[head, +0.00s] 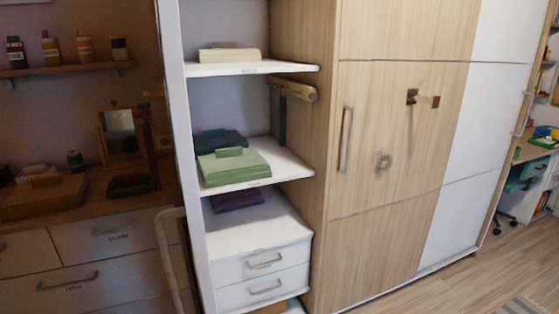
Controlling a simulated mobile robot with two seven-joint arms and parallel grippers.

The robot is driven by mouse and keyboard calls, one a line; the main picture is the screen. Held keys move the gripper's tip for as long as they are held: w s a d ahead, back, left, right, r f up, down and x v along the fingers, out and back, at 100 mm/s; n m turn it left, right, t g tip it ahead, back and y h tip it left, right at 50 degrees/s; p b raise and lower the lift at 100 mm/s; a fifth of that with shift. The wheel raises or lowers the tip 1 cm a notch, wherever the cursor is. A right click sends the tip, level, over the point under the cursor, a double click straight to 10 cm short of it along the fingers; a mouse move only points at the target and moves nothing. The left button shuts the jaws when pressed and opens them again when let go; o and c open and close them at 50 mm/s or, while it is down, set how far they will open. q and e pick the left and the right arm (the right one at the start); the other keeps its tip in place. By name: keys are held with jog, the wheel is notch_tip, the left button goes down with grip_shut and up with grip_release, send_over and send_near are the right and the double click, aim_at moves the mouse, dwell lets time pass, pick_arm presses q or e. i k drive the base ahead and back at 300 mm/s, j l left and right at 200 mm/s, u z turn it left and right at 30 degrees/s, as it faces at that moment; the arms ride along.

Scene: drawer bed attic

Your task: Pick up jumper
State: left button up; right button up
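Several folded garments lie in the open white shelf unit left of centre; I cannot tell which one is the jumper. A green folded garment (233,168) lies on the middle shelf (270,163), near its front. A dark folded garment (219,141) lies behind it on the same shelf. A purple folded item (237,201) lies on the surface below, above two white drawers. A cream folded item (229,55) lies on the top shelf (292,68). Neither of my grippers is in view.
A wooden rod (296,91) sticks out below the top shelf. Closed wood and white wardrobe doors (385,215) with handles stand to the right. A dresser (82,273) with boxes and a mirror stands left. Free wooden floor (455,287) lies at the lower right.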

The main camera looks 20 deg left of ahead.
aim_at(47, 194)
jog(key=j, duration=1.05)
jog(key=k+j, duration=0.15)
jog(key=j, duration=1.95)
